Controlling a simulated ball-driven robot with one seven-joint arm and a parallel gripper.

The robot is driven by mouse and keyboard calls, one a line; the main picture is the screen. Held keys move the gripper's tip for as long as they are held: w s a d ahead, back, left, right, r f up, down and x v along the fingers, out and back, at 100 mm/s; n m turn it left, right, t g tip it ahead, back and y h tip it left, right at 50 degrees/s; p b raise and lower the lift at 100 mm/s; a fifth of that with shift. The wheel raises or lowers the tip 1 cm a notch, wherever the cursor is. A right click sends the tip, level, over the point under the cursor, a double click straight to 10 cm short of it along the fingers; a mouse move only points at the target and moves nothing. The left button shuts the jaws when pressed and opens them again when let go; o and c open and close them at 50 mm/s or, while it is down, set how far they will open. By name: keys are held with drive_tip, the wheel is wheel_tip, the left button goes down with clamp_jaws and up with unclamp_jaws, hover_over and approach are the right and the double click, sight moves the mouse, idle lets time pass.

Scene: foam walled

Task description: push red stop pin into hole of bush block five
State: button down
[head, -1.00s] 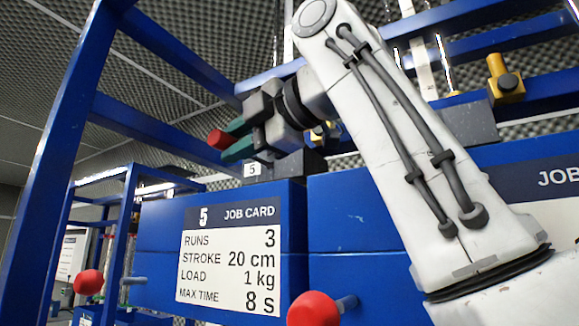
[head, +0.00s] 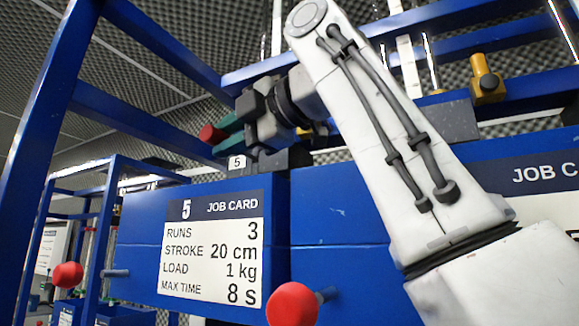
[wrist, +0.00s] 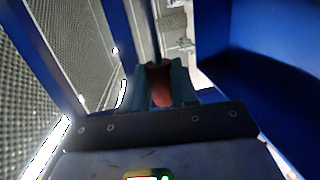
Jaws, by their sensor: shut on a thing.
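My gripper (head: 225,138) has green fingers and is shut on the red stop pin. The pin's red knob (head: 210,134) sticks out to the left of the fingers in the head view. In the wrist view the red pin (wrist: 160,86) sits between the two green fingers (wrist: 160,92). Bush block five (head: 268,160) is a dark grey block with a white "5" tag (head: 237,163), on top of the blue bench just below my gripper. Its hole is not visible, and I cannot tell whether the pin touches the block.
The blue bench front carries job card 5 (head: 212,250). Red knobs on rods (head: 292,304) (head: 67,275) jut out in front. A blue upright (head: 50,130) stands left of my gripper. Another grey block (head: 450,118) and a yellow fitting (head: 487,80) lie to the right.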

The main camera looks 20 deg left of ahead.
drive_tip(key=shift+w+d, duration=0.15)
drive_tip(key=shift+w, duration=0.2)
drive_tip(key=c, duration=0.8)
unclamp_jaws()
drive_tip(key=shift+w, duration=0.15)
